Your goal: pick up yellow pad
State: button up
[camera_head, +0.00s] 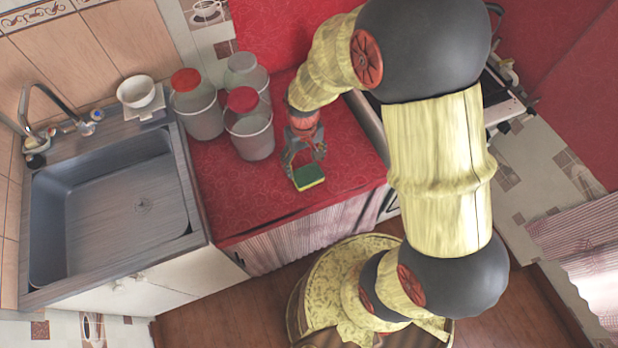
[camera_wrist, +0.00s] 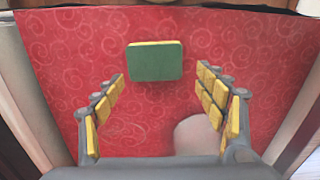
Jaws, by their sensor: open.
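The yellow pad (camera_head: 308,177) has a dark green top and a yellow edge. It lies flat on the red patterned counter near its front edge. In the wrist view the pad (camera_wrist: 155,62) shows its green face, ahead of the fingertips and between their lines. My gripper (camera_head: 303,158) is just behind the pad in the head view, pointing down. In the wrist view my gripper (camera_wrist: 163,80) has its fingers spread wide with nothing between them. The pad appears apart from both fingers.
Several plastic containers, including a red-lidded one (camera_head: 249,125), stand left of my gripper. A container part (camera_wrist: 195,135) shows by the right finger. A sink (camera_head: 120,205) lies left, with a white bowl (camera_head: 136,91) behind it. The red counter (camera_head: 345,150) is clear right of the pad.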

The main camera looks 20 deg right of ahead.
aim_at(307, 172)
jog(key=shift+o, duration=0.7)
jog(key=shift+d+f, duration=0.1)
jog(key=shift+f, duration=0.35)
jog(key=o, duration=0.3)
notch_tip(307, 172, down, 2)
jog(key=shift+w+f+b, duration=0.1)
jog(key=shift+b, duration=0.35)
jog(key=shift+o, duration=0.2)
jog(key=f, duration=0.1)
jog(key=f+b, duration=0.1)
jog(key=f, duration=0.1)
jog(key=f+b, duration=0.1)
jog(key=shift+w+d+f, duration=0.2)
jog(key=shift+d+f, duration=0.15)
jog(key=c, duration=0.3)
jog(key=c, duration=0.4)
jog(key=shift+c, duration=0.5)
